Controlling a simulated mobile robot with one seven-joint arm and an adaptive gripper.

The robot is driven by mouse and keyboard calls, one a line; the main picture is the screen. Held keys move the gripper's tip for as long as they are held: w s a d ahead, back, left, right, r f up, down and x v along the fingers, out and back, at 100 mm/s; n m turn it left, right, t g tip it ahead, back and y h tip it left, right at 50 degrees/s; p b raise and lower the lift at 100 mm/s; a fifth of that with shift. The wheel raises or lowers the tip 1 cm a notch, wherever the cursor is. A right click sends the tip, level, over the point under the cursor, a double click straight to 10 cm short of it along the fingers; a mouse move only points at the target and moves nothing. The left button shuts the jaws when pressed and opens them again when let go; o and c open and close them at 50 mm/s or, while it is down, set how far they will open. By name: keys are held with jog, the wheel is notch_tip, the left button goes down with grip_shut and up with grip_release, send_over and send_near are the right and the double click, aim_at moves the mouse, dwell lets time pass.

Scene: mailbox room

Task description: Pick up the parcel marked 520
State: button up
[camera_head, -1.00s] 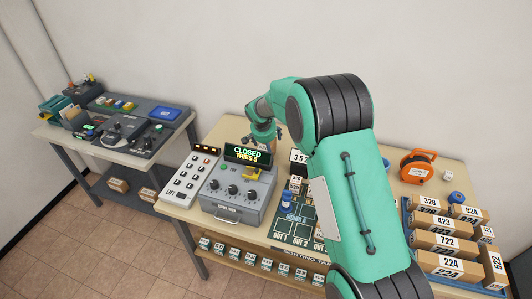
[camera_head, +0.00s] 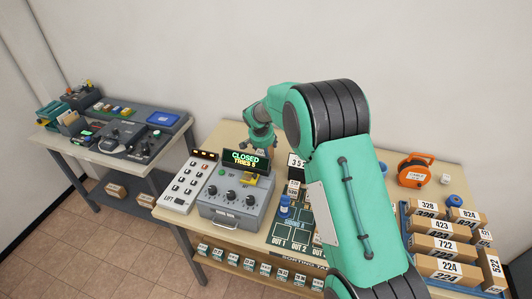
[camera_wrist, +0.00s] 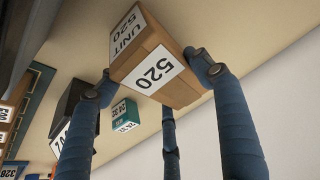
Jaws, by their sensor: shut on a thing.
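The parcel marked 520 (camera_wrist: 160,72) is a brown box with white labels reading "520" and "UNIT 520" in the wrist view. My gripper (camera_wrist: 152,80) has its blue fingers on opposite sides of the parcel and is shut on it. A third finger rises below the parcel in that view. In the head view my gripper (camera_head: 262,141) is at the back of the table, behind the display reading "CLOSED TRIES 5" (camera_head: 245,161). The parcel cannot be made out there. I cannot tell whether it is clear of the tabletop.
A grey dial box (camera_head: 232,204) and a white keypad (camera_head: 183,185) stand in front of my gripper. Numbered parcels (camera_head: 445,246) lie on a blue tray at right, near an orange reel (camera_head: 415,170). In the wrist view, a green block (camera_wrist: 126,114) stands near the parcel.

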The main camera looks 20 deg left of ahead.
notch_tip(320, 180, up, 10)
jog(key=shift+r+p, duration=0.15)
jog(key=shift+p, duration=0.75)
jog(key=shift+r, duration=0.1)
